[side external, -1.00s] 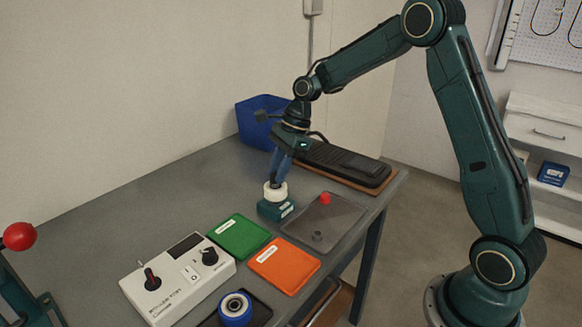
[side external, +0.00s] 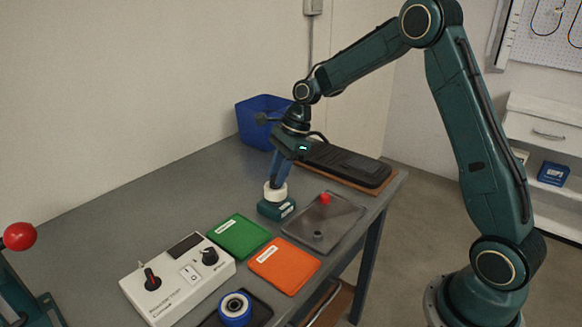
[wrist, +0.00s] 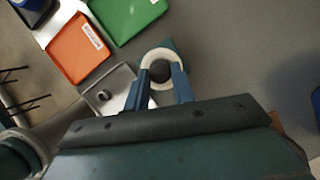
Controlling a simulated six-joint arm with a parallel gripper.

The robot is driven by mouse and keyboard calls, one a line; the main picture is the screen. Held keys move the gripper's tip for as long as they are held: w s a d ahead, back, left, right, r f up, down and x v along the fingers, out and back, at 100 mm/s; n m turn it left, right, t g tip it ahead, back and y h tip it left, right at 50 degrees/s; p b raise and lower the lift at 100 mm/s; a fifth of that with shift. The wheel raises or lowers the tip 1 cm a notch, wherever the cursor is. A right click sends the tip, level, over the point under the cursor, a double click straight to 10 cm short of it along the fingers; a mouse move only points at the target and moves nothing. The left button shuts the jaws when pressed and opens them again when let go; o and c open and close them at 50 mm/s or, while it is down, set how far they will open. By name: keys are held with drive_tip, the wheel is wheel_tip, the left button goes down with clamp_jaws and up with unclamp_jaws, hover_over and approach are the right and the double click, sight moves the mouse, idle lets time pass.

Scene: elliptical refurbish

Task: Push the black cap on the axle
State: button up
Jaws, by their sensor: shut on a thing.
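A white wheel (side external: 276,193) sits on a dark green block (side external: 277,210) on the grey bench. In the wrist view the white wheel (wrist: 149,60) shows as a pale ring, with the black cap (wrist: 160,71) at its middle. My gripper (side external: 276,184) points down onto the wheel. In the wrist view its two blue fingers (wrist: 161,78) stand on either side of the black cap and are shut on it. The axle is hidden under the cap, and I cannot tell how far down the cap sits.
A grey tray (side external: 345,215) right of the block holds a red piece (side external: 325,198) and a small dark piece (side external: 318,235). A blue bin (side external: 262,118) stands behind.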

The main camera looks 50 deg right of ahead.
drive_tip(key=shift+f, duration=0.25)
idle(0.5)
drive_tip(key=o, duration=1)
drive_tip(key=v, duration=1.3)
drive_tip(key=shift+s+d+r, duration=0.1)
drive_tip(key=shift+d+r, duration=0.15)
drive_tip(key=shift+r, duration=0.1)
